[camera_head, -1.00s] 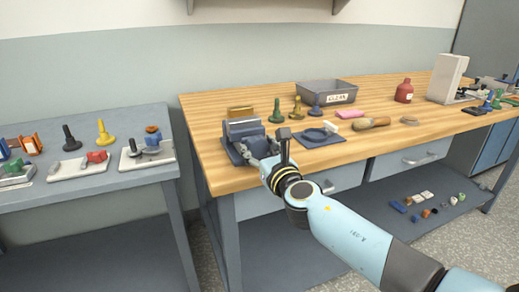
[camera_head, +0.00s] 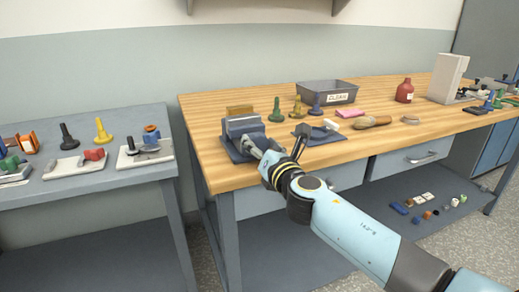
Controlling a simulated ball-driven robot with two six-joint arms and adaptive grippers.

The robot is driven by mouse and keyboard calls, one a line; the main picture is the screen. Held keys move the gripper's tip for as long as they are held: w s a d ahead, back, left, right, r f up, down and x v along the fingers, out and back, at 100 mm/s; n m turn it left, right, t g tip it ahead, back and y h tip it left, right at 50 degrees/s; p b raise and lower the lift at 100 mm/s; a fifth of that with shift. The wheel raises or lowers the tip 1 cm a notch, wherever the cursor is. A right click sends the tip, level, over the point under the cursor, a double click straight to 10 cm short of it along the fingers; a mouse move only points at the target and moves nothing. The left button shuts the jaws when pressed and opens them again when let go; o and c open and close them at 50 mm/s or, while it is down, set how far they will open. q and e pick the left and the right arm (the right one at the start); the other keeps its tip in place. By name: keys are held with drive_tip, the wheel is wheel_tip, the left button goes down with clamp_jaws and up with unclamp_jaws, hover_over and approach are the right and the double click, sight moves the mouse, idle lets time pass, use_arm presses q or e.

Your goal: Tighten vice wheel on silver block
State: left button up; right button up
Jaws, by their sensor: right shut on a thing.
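The vice (camera_head: 236,148) stands on a dark base at the left front of the wooden bench. The silver block (camera_head: 243,125) appears to sit between its jaws, but the contact there is too small to tell. My right gripper (camera_head: 262,146) reaches in from the front right and is shut at the front of the vice. The vice wheel is mostly hidden by the gripper, and it appears to be what the fingers hold. My left gripper is not in view.
A blue mat (camera_head: 322,136) with a pale-headed tool lies right of the gripper. Several coloured pegs and a grey bin (camera_head: 326,92) stand behind. A red bottle (camera_head: 404,91) is farther right. A grey side table (camera_head: 90,180) stands left, across a gap.

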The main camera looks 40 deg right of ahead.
drive_tip(key=shift+m, duration=0.6)
drive_tip(key=o, duration=1.2)
drive_tip(key=v, duration=1.2)
